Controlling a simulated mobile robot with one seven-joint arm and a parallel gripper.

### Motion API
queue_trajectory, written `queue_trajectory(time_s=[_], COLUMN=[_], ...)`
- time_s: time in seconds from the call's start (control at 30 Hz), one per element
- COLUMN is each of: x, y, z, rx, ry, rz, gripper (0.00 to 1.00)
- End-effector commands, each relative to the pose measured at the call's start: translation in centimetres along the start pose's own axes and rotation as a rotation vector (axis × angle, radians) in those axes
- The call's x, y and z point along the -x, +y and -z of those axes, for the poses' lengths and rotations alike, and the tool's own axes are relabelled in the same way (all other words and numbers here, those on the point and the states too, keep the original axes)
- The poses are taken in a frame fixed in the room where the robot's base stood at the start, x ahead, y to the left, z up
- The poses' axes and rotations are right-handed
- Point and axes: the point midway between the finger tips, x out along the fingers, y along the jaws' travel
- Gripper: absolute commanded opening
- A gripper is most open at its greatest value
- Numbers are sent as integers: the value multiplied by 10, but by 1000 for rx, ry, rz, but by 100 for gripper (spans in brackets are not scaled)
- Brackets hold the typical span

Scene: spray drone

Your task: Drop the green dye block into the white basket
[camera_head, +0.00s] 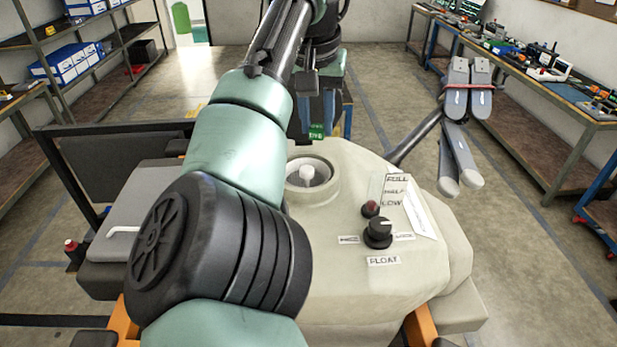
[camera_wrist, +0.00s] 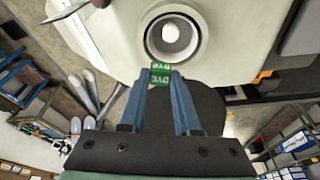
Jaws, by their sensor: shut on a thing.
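The green dye block (camera_head: 316,131) has white lettering and hangs at the tip of my gripper (camera_head: 317,112), just behind the round tank opening in the head view. In the wrist view, the block (camera_wrist: 160,80) sits between the two blue fingertips of my gripper (camera_wrist: 160,72), which is shut on it. The white basket (camera_head: 296,181) appears to be the round white insert inside the opening, with a pale knob at its middle. It also shows in the wrist view (camera_wrist: 153,34), beyond the block. The block looks apart from the basket's rim. The basket's floor is hard to make out.
Grey folded drone arms (camera_head: 455,140) stand at the right. A workbench (camera_head: 540,85) and a shelf (camera_head: 90,70) line the sides, with open floor between.

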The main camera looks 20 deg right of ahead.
Motion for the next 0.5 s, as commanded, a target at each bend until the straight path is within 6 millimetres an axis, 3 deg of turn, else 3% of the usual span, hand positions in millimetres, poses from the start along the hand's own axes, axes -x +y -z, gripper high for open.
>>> queue_trajectory(time_s=[0.17, 0.2, 0.37, 0.5], x=[0, 0, 0, 0], y=[0, 0, 0, 0], z=[0, 0, 0, 0], rx=[0, 0, 0, 0], ry=[0, 0, 0, 0], rz=[0, 0, 0, 0], gripper=[0, 36, 65, 66])
